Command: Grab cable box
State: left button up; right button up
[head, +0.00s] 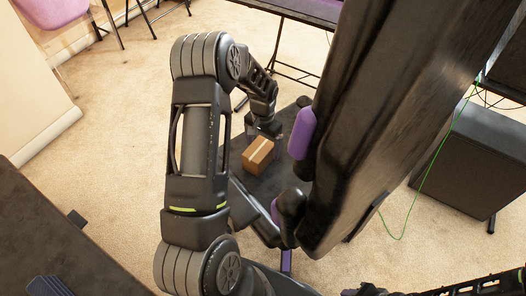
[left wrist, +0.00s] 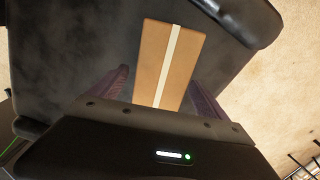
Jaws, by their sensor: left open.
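The cable box is a small brown carton (head: 257,154) with a pale tape strip. It lies on the dark seat (head: 290,150) of a chair. My left gripper (head: 265,133) reaches down beside its far end in the head view, and its fingers are hard to make out there. In the left wrist view the carton (left wrist: 151,62) lies ahead of my open left gripper (left wrist: 160,80). One purplish finger shows to each side of the carton's near end. I cannot tell whether the fingers touch it. My right gripper is not in view.
The chair's large dark backrest (head: 385,110) rises right of the carton, close to my arm. Purple-padded armrests (head: 301,134) stand near the seat. A dark cabinet (head: 465,165) and a green cable (head: 418,205) are at right. Beige carpet (head: 125,120) is open at left.

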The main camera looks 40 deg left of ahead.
pick_arm(q)
notch_tip(320, 180, down, 3)
jog(key=shift+r, duration=0.1)
dwell(0.6)
jog(key=c, duration=1.7)
